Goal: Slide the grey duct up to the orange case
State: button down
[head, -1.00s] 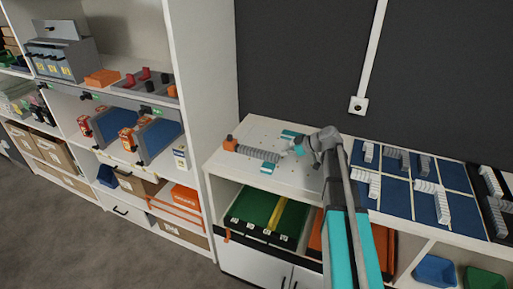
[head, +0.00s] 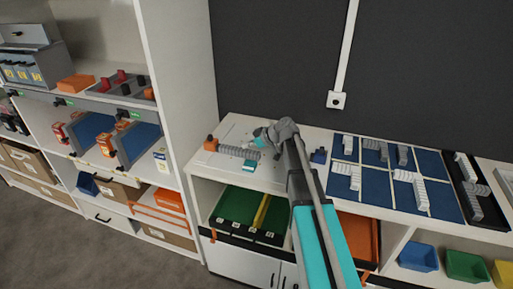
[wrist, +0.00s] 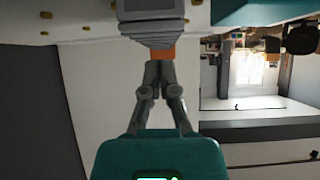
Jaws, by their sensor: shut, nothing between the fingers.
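The grey duct (head: 238,151) is a ribbed piece lying on the white bench top. The orange case (head: 211,143) stands at its left end; I cannot tell whether the two touch. My gripper (head: 264,143) is low over the bench by the duct's right end. In the wrist view my gripper (wrist: 158,68) is shut, with nothing between the fingers. Its tips are close to an orange patch (wrist: 162,54) at the near end of the grey ribbed duct (wrist: 150,30); contact is unclear. The orange case cannot be made out for certain there.
A teal block (head: 249,166) lies in front of the duct, with another teal piece behind it by my gripper. A small blue object (head: 318,155) and blue panels with grey parts (head: 375,180) are to the right. A tall white shelf side (head: 185,80) rises at left.

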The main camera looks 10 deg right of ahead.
aim_at(235, 148)
jog(key=a, duration=0.1)
jog(key=w+a, duration=0.1)
jog(key=w+a+f, duration=0.1)
jog(key=shift+a+b, duration=0.25)
jog(key=shift+b, duration=0.15)
jog(key=shift+f+b, duration=0.3)
jog(key=shift+b, duration=0.1)
jog(key=shift+s+d, duration=0.1)
jog(key=shift+s+d, duration=0.25)
jog(key=shift+d, duration=0.15)
jog(key=shift+w+r+p, duration=0.1)
jog(key=shift+r+p, duration=0.6)
jog(key=shift+r, duration=0.1)
